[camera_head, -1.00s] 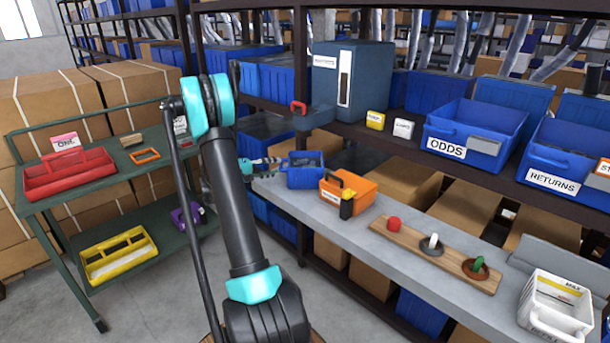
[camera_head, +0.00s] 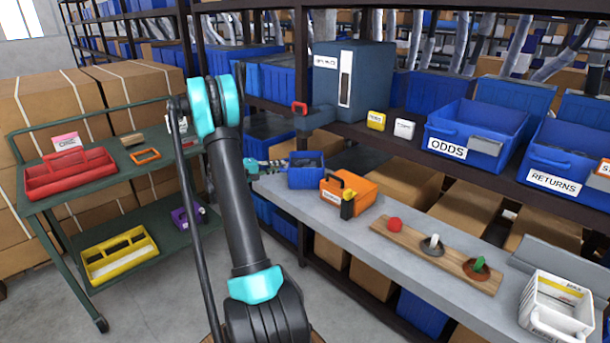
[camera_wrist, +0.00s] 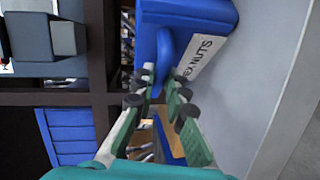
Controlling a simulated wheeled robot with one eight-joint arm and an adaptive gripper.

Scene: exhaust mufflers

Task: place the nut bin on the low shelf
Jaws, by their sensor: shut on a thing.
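The nut bin (camera_head: 306,172) is a small blue bin at the far left end of the grey bench (camera_head: 370,222). In the wrist view the bin (camera_wrist: 196,12) carries a white label reading "EX NUTS", partly cut off, and has a rounded blue handle. My gripper (camera_head: 270,165) comes at the bin from the left. In the wrist view my gripper (camera_wrist: 168,88) has its fingers shut around the handle. I cannot tell whether the bin rests on the bench or hangs just above it. A green cart has a low shelf (camera_head: 165,265).
The low shelf bears a yellow tray (camera_head: 119,255) and a purple caddy (camera_head: 186,217), with a bare patch between them. A red tray (camera_head: 70,172) stands on the cart top. An orange box (camera_head: 362,192) stands right of the bin. A dark rack post (camera_head: 302,215) is close behind.

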